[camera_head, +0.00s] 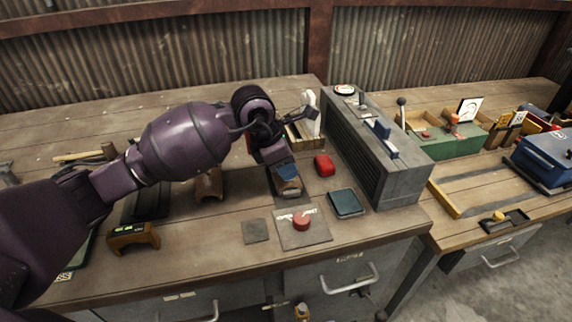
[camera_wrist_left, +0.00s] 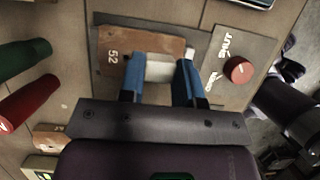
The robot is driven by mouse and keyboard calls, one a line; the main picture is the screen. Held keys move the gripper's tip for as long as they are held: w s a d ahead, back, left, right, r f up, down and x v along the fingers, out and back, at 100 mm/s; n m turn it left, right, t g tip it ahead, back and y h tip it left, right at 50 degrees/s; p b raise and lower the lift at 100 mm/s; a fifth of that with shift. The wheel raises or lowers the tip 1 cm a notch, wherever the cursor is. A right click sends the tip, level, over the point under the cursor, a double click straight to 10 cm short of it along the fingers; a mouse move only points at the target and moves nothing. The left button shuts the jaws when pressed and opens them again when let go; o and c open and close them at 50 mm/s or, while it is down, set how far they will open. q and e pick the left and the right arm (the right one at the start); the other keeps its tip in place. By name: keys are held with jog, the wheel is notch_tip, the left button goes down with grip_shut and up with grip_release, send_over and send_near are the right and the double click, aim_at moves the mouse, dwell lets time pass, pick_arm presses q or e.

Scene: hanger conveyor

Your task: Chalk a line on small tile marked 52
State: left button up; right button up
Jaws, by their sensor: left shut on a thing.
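A small brown tile marked 52 (camera_wrist_left: 116,50) lies on a grey mat (camera_wrist_left: 205,47) in the left wrist view. In the head view the tile (camera_head: 289,190) shows partly under my left gripper (camera_head: 285,172). My left gripper, with blue fingers, also shows in the left wrist view (camera_wrist_left: 160,75). It is shut on a pale block of chalk (camera_wrist_left: 159,68), which is over the tile's edge in that view. I cannot tell whether the chalk touches the tile. The fingers and chalk hide part of the tile, and I see no chalk line on its visible part.
A red block (camera_head: 324,165), a dark teal pad (camera_head: 346,203) and a grey machine (camera_head: 370,140) are to the right.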

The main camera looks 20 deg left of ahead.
pick_arm(q)
jog(key=shift+s+d, duration=0.1)
jog(key=shift+s, duration=0.05)
jog(key=shift+s+d+p, duration=0.3)
jog(key=shift+s, duration=0.25)
jog(key=shift+f, duration=0.1)
jog(key=shift+w+a, duration=0.4)
jog(key=shift+w, duration=0.25)
jog(key=shift+s, duration=0.1)
dwell(0.4)
